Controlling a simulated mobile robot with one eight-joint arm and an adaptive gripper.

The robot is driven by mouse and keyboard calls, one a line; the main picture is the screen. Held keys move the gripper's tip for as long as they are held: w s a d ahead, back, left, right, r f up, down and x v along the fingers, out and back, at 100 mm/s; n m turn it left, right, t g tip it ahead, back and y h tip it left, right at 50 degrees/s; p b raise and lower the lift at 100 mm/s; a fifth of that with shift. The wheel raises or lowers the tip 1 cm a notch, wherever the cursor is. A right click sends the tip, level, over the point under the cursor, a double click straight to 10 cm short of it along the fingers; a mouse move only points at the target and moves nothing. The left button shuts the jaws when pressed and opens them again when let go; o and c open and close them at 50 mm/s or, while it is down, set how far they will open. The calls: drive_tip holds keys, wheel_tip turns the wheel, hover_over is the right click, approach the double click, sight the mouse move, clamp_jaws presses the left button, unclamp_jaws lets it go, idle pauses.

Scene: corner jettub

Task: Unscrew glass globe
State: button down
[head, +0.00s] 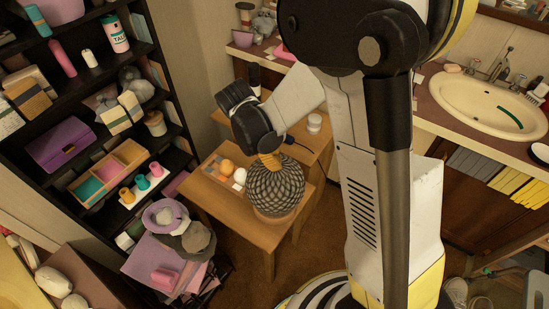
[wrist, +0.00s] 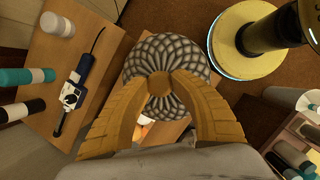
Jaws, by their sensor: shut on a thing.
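The glass globe (head: 275,187) is round with a dark and pale net pattern. It is at the front right part of a small wooden table in the head view. In the wrist view the globe (wrist: 165,52) shows from above with a tan piece (wrist: 159,84) at its near middle. My gripper (head: 268,160) comes down on its top. In the wrist view the yellow fingers of my gripper (wrist: 160,82) curve in from both sides and close on the tan piece at the globe.
The wooden table (head: 232,212) also bears a tray with orange and white balls (head: 227,168). Another wooden surface behind holds a white jar (head: 314,122); the wrist view shows a blue-and-white device (wrist: 75,82). A full shelf (head: 98,152) stands left, a sink (head: 490,105) right.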

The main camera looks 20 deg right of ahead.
idle(0.4)
drive_tip(key=c, duration=1.1)
unclamp_jaws()
drive_tip(key=shift+f, duration=0.1)
drive_tip(key=shift+o, duration=0.2)
drive_tip(key=v, duration=1.2)
drive_tip(key=shift+s, duration=0.1)
drive_tip(key=s+d+r+m+t+y, duration=0.2)
drive_tip(key=s+r+m+t, duration=0.1)
drive_tip(key=s+m, duration=0.3)
drive_tip(key=s+d+r+m+t+y, duration=0.2)
drive_tip(key=s+m, duration=0.4)
drive_tip(key=m, duration=0.3)
drive_tip(key=shift+s+d+r+t, duration=0.15)
drive_tip(key=shift+s+r+t, duration=0.2)
drive_tip(key=shift+r+t, duration=0.55)
